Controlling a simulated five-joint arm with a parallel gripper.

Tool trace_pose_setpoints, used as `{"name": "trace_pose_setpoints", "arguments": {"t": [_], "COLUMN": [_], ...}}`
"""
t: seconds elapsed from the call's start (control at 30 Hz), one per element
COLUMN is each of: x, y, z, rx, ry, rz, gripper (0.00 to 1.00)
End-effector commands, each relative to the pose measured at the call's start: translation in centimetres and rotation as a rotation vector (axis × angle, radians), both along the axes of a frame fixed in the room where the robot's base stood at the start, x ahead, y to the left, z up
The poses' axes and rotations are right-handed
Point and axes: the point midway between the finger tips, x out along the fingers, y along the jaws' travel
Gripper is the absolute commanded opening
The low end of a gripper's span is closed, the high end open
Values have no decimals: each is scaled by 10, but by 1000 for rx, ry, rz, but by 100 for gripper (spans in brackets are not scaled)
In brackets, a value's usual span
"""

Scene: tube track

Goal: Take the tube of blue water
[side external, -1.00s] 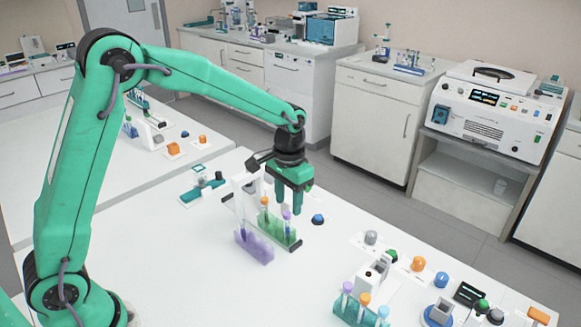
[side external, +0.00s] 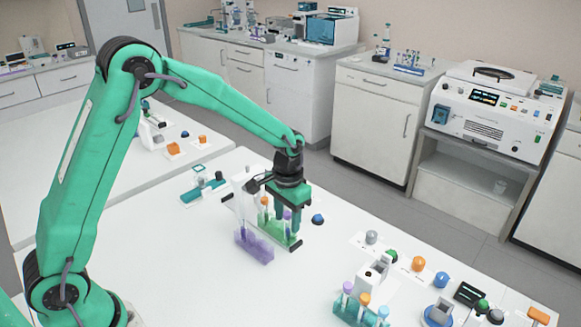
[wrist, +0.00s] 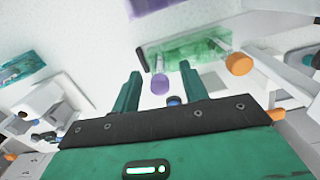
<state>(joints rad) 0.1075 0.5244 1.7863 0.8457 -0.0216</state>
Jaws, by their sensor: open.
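My gripper (side external: 284,222) is open, pointing down at the transparent green rack (side external: 292,242) on the white table. In the wrist view, its two fingers (wrist: 160,88) are on either side of a purple-capped tube (wrist: 160,84). That tube also shows in the side view (side external: 287,215), partly behind a finger. I cannot tell whether the fingers touch it. An orange-capped tube (side external: 265,200) stands in the same rack, and its cap is right of the fingers in the wrist view (wrist: 239,64). No liquid looks clearly blue, so I cannot tell which tube holds blue water.
A transparent purple rack (side external: 254,247) lies just in front of the green one. A teal rack (side external: 346,312) with several capped tubes is at the front right.

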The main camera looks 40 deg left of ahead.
Motion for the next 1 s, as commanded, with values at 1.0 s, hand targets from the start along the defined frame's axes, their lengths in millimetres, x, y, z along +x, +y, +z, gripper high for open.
{"name": "trace_pose_setpoints", "arguments": {"t": [1.0], "x": [0], "y": [0], "z": [4], "rx": [0], "ry": [-1], "rz": [0], "gripper": [4]}}
